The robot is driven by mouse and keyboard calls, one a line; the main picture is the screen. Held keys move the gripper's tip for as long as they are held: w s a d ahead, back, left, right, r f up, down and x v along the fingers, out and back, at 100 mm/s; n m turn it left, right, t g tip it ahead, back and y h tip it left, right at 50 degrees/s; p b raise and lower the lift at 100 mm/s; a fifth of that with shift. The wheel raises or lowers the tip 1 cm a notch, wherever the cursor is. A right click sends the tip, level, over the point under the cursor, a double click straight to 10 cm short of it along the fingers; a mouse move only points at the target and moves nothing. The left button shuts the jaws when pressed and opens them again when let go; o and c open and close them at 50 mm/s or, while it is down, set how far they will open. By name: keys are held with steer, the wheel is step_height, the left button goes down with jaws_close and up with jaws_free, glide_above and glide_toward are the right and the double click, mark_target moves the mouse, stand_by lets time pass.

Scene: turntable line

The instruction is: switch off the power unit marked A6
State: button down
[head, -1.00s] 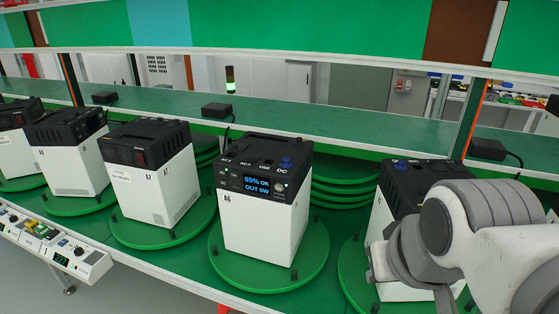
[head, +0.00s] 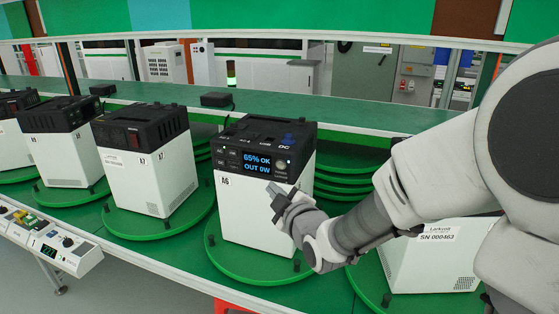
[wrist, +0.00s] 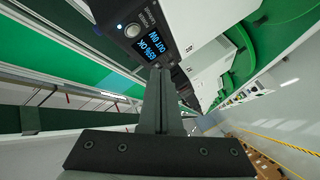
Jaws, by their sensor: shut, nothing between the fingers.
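The power unit marked A6 (head: 238,205) stands upright on a green turntable (head: 226,258) in the middle of the head view. It has a white body and a black top section. Its lit blue display (head: 257,164) reads "65% OK" and what looks like "OUT 0W". A round silver button (head: 281,164) sits right of the display; it also shows in the wrist view (wrist: 132,30). My gripper (head: 273,189) is shut and empty, its tips in front of the unit, just below the display and button. I cannot tell whether they touch the unit. My arm hides the unit's lower right.
White units marked A7 (head: 150,180) and others stand on turntables to the left. Another unit (head: 437,255) is at the right, partly behind my arm. A green shelf (head: 330,118) with a black adapter (head: 216,99) runs behind. A control panel (head: 62,254) is at the front left.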

mark_target(281, 165)
steer(key=shift+s+a+f+y, duration=0.15)
steer(key=shift+a+y, duration=0.15)
steer(key=shift+a, duration=0.25)
steer(key=shift+s+a+f+y, duration=0.15)
steer(key=shift+a+y, duration=0.15)
steer(key=shift+a, duration=0.2)
steer(key=shift+w+r, duration=0.1)
steer(key=w+d+p, duration=0.1)
steer(key=w+d, duration=0.2)
steer(key=w, duration=0.5)
steer(key=shift+w, duration=0.15)
stand_by(1.4)
steer(key=shift+w+d+b, duration=0.15)
steer(key=shift+w+b, duration=0.2)
steer(key=shift+b, duration=0.05)
